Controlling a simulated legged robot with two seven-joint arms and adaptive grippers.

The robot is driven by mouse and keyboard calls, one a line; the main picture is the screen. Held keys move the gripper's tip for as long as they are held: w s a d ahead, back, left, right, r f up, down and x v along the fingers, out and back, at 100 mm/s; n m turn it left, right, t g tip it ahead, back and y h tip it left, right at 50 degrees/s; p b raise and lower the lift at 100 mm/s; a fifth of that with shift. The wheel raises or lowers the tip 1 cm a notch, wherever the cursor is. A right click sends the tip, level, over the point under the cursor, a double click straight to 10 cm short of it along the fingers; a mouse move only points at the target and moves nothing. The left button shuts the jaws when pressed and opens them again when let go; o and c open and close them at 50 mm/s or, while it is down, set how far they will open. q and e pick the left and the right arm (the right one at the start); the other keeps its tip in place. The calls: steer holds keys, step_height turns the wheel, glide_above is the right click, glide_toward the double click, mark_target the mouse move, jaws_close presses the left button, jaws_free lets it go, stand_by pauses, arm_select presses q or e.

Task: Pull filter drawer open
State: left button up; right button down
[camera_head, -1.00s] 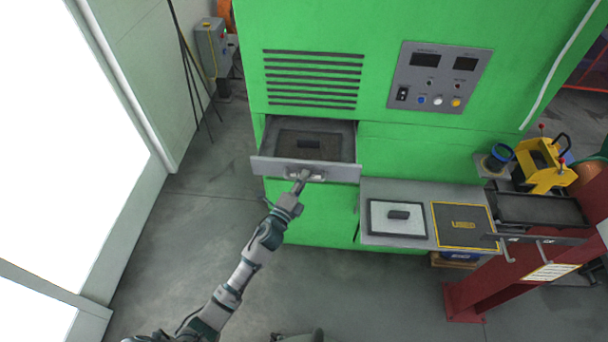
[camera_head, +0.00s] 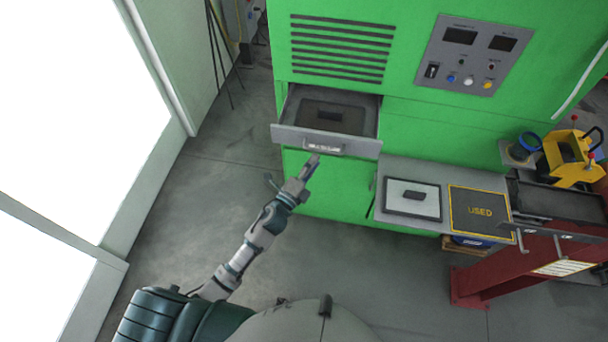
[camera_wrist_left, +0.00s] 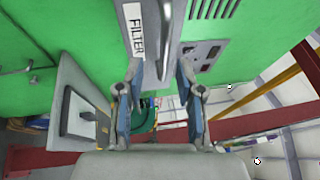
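The grey filter drawer (camera_head: 290,136) stands pulled out of the green machine, its inside showing with a dark filter pad (camera_head: 330,115) in it. Its front has a metal handle (camera_head: 323,148). In the left wrist view the handle (camera_wrist_left: 166,38) runs beside a FILTER label (camera_wrist_left: 137,28). My left gripper (camera_head: 314,160) is just below and in front of the handle. In the left wrist view its two fingers (camera_wrist_left: 158,72) are spread apart with nothing held between them, and the handle's end lies beyond the fingertips. My right gripper is out of view.
A grey shelf (camera_head: 450,174) right of the drawer carries a white framed pad (camera_head: 412,199) and a dark USED area (camera_head: 482,212). A red beam (camera_head: 520,268) and a yellow device (camera_head: 572,158) stand at the right. The floor (camera_head: 215,190) left of the drawer is clear.

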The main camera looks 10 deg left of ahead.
arm_select(q)
steer(key=v, duration=0.6)
steer(key=shift+s+f, duration=0.15)
steer(key=shift+s, duration=0.05)
steer(key=shift+a, duration=0.1)
steer(key=s+a+f+n+g+y+b, duration=0.1)
steer(key=s+a+f+n+g+y, duration=0.2)
steer(key=f, duration=1)
steer(key=s+a+f+n+g+y, duration=0.1)
steer(key=s+a+f+n+g, duration=0.2)
steer(key=f, duration=1)
steer(key=s+a+f+n+g+y+b, duration=0.1)
steer(key=s+f+n+g, duration=0.3)
steer(key=f, duration=0.8)
steer(key=s+a+f+n+g+y, duration=0.1)
steer(key=s+a+f+n, duration=0.15)
steer(key=s+f, duration=0.45)
steer(key=s+a+f+n+g, duration=0.1)
steer(key=s+f+n, duration=0.2)
steer(key=s+f, duration=0.45)
steer(key=s+f+n+g, duration=0.2)
steer(key=s+f, duration=0.2)
steer(key=s, duration=0.6)
steer(key=s+f+n+g+y+b, duration=0.1)
steer(key=s+f+n+g, duration=0.2)
steer(key=s, duration=0.7)
steer(key=shift+a+f, duration=0.4)
steer(key=shift+f, duration=0.1)
